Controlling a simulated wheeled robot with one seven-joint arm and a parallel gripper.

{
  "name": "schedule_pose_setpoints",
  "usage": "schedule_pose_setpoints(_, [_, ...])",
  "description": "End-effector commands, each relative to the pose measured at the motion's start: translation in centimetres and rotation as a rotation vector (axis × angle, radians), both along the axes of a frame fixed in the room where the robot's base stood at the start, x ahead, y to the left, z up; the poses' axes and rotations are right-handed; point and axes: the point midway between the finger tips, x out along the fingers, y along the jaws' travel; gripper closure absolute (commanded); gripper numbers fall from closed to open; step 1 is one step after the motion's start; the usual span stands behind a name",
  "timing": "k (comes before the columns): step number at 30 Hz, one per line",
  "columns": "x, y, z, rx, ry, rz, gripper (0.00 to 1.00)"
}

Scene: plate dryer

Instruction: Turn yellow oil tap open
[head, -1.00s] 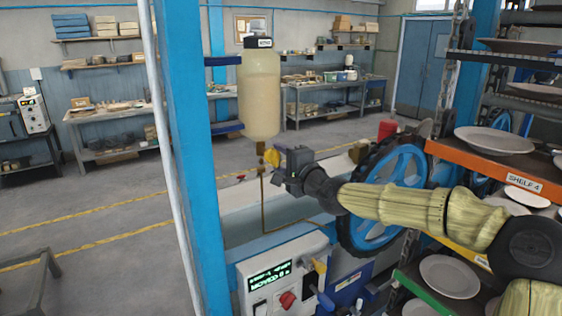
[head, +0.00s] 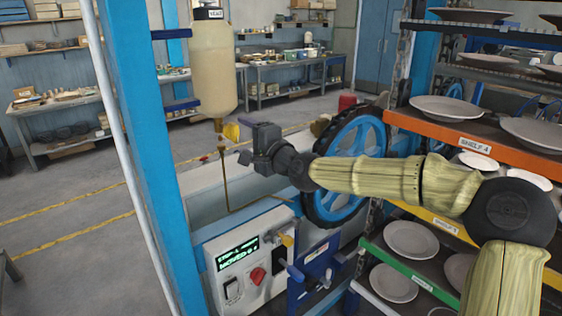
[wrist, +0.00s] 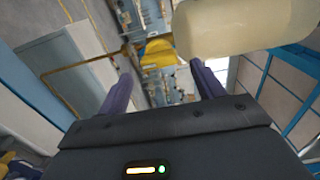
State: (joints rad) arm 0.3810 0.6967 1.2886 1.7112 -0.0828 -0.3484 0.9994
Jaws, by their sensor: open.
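The yellow oil tap (head: 231,131) sits under the large cream oil bottle (head: 212,70), on the thin brass pipe that runs down from it. In the wrist view the yellow tap (wrist: 158,53) lies ahead, between the two fingers and a little beyond their tips. The bottle (wrist: 245,25) shows at the upper right there. My gripper (head: 246,146) is open and empty, just right of the tap in the head view. In the wrist view my gripper (wrist: 165,68) has its fingers spread apart. I see no contact with the tap.
A blue upright post (head: 150,160) stands left of the bottle. A blue wheel (head: 345,165) is behind my arm. A control box (head: 245,262) with a red knob is below. Racks of plates with an orange shelf (head: 450,135) fill the right side.

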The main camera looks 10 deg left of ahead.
Motion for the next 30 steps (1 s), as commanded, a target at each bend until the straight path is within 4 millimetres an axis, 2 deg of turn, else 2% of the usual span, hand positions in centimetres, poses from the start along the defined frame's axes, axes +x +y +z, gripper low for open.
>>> schedule_pose_setpoints(6, [-1.7, -2.3, -0.3, -0.001, 0.001, -0.003, 0.33])
schedule_pose_setpoints(30, [-7.3, -8.8, -0.3, -0.001, 0.002, -0.003, 0.33])
